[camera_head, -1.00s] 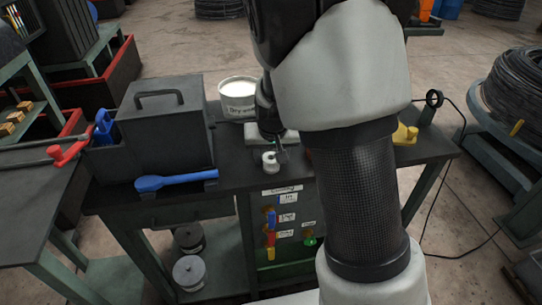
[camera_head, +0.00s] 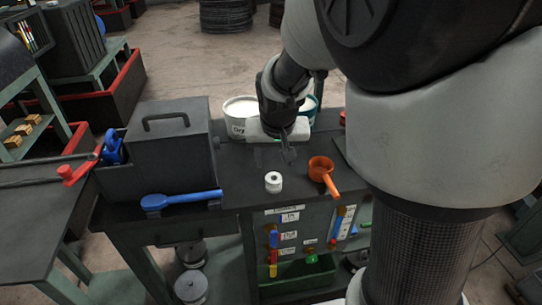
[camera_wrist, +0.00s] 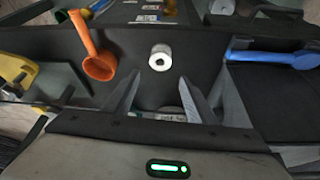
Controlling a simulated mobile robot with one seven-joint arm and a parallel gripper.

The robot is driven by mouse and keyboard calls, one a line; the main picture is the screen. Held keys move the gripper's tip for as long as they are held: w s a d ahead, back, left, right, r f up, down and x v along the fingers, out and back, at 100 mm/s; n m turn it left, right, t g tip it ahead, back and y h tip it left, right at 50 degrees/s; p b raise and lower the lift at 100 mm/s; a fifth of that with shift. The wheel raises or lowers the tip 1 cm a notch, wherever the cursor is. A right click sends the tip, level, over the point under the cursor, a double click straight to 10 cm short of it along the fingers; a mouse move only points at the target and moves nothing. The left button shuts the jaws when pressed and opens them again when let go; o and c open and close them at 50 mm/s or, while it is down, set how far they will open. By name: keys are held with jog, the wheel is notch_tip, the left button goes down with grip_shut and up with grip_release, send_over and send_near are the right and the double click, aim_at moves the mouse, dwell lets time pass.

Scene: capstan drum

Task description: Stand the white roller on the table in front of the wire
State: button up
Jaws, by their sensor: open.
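The white roller (camera_head: 273,182) is a short cylinder with a dark hole in its top. It stands upright on the dark table (camera_head: 238,168) near the front edge. The wrist view shows the roller (camera_wrist: 160,57) from above, just beyond the fingertips and apart from them. My gripper (camera_head: 289,156) is open and empty, behind the roller in the head view. Both fingers of my gripper (camera_wrist: 159,82) show in the wrist view. The wire is not clearly visible now; my arm covers the table's right side in the head view.
An orange ladle (camera_head: 320,168) lies right of the roller. A blue tool (camera_head: 182,200) and a dark lidded box (camera_head: 168,145) are at left. A white bucket (camera_head: 238,110) stands behind. A yellow object (camera_wrist: 15,72) is at the left of the wrist view.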

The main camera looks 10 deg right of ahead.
jog(key=s+r, duration=0.4)
jog(key=s, duration=0.3)
jog(key=s+d+r+n, duration=0.1)
jog(key=s+r, duration=0.3)
jog(key=s, duration=0.3)
jog(key=s+d+r+t, duration=0.1)
jog(key=s+r, duration=0.3)
jog(key=s, duration=0.3)
jog(key=shift+s+y, duration=0.3)
